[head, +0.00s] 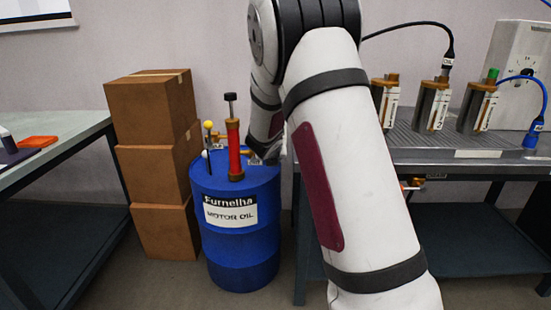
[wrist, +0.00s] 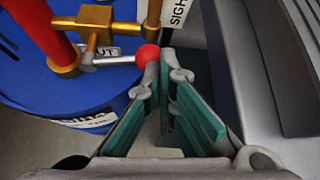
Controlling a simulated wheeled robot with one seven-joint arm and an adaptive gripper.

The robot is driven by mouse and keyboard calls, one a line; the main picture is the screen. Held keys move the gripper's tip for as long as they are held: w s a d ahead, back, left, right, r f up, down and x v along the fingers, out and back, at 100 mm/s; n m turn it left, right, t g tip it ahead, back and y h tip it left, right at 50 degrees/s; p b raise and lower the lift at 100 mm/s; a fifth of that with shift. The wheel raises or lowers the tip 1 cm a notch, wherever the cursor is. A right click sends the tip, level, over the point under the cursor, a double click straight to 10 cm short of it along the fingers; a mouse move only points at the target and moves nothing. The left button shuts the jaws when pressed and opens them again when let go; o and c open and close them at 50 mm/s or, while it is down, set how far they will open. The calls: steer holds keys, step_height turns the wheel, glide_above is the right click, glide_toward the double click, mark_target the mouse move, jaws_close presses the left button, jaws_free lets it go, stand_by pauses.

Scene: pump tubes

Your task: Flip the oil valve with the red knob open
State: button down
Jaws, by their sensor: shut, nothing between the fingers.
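The red knob (wrist: 147,55) is at the end of a silver lever (wrist: 110,60) on a brass valve (wrist: 90,35) in the wrist view. The lever points right, towards my gripper (wrist: 164,62). My gripper is shut and empty, with its fingertips right beside the knob; I cannot tell whether they touch. The valve sits above the blue motor oil barrel (head: 238,250), by the red pump tube (head: 234,148). The barrel top also shows in the wrist view (wrist: 30,85). In the head view my arm hides the red knob.
A yellow knob (head: 208,124) and a white knob (head: 204,154) stand left of the pump tube. Stacked cardboard boxes (head: 155,160) are left of the barrel. A metal workbench (head: 460,145) with several pump units is close on the right. A label reading SIGHT (wrist: 178,12) is near my fingertips.

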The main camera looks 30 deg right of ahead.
steer(key=shift+w+a+f, duration=0.2)
steer(key=shift+w+a, duration=0.25)
steer(key=shift+a, duration=0.15)
stand_by(0.3)
